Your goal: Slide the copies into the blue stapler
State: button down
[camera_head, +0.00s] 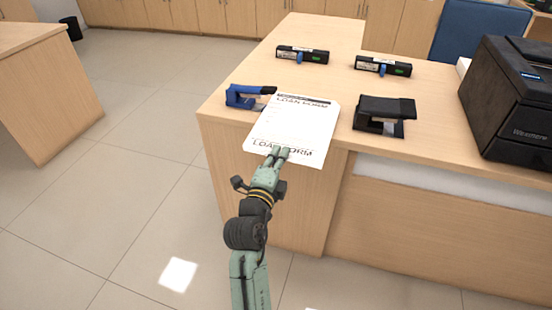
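The copies (300,120) are white sheets headed "LOAN FORM". They lie on the counter, and their near end reaches past its front edge. A second "LOAN FORM" line shows near that end. The blue stapler (240,97) stands on the counter just left of the sheets' far-left part, its dark end pointing right toward them. I cannot tell whether paper is inside its mouth. My gripper (278,152) is at the near end of the sheets, with its two fingertips close together over the paper. Whether they pinch it is not clear.
A black desk device (385,112) like a stapler or punch stands right of the sheets. Two dark label-bearing devices (302,54) (383,66) lie farther back. A large black printer (512,100) fills the right end. The counter (235,70) is clear behind the blue stapler.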

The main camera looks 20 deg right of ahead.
aim_at(273, 137)
jog(key=p+x, duration=0.4)
jog(key=x, duration=0.4)
jog(key=shift+w+d+f, duration=0.1)
jog(key=shift+w+d, duration=0.05)
jog(key=shift+w, duration=0.05)
jog(key=b, duration=0.1)
jog(key=w+a+b, duration=0.1)
jog(key=shift+a+f+b, duration=0.35)
jog(key=shift+f+b, duration=0.05)
jog(key=w+a+b, duration=0.1)
jog(key=a+b, duration=0.1)
jog(key=b, duration=0.1)
jog(key=shift+w+a, duration=0.2)
jog(key=shift+d+f+b, duration=0.1)
jog(key=shift+f+b, duration=0.05)
jog(key=shift+b, duration=0.15)
jog(key=c, duration=1.7)
grip_release()
jog(key=shift+s, duration=0.1)
